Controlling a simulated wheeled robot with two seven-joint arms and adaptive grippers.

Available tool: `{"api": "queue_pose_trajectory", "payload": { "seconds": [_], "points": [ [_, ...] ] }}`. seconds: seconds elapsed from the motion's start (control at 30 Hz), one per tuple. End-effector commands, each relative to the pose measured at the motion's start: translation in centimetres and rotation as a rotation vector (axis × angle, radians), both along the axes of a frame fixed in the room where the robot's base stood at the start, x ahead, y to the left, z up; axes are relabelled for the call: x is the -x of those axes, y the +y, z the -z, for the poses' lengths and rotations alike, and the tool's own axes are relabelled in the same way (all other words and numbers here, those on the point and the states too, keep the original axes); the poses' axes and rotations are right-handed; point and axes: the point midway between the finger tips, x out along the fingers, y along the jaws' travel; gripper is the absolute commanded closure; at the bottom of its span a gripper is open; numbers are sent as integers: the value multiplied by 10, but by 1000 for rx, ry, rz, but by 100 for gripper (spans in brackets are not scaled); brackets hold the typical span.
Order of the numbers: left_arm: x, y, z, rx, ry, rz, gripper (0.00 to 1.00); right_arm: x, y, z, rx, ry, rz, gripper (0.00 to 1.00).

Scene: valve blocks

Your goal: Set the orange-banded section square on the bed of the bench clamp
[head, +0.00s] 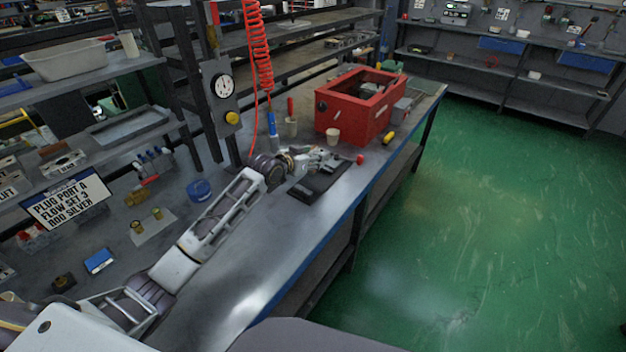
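My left arm reaches up the bench from the lower left, and its gripper (322,160) is over the bench in front of the red box. The fingers are small and overlap a grey object, so I cannot tell whether they are open or hold anything. A dark flat fixture (308,190) lies just below the gripper and may be the bench clamp; part of its bed is hidden by the gripper. A red knob (360,159) shows to its right. I cannot make out an orange band on any section. My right gripper is not in view.
A red box (355,105) stands behind the gripper, with a pale cup (333,136) before it. A red coiled hose (257,45) hangs over the bench. A blue tub (200,190), brass fittings (137,227) and a sign (67,200) are left. The front strip is clear.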

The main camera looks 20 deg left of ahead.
Motion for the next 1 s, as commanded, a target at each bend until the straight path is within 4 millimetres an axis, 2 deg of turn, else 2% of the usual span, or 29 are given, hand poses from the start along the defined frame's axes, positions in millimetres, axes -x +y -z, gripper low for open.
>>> {"api": "queue_pose_trajectory", "payload": {
  "seconds": [0.2,0.33,0.77,1.0],
  "points": [
    [0,-1,29,2,0,0,88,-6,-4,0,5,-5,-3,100],
    [0,0,42,2,-2,0,88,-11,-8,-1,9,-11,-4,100],
    [0,0,47,1,-3,0,88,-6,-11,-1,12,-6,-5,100],
    [0,0,65,2,0,-1,88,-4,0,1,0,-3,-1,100]
  ]
}}
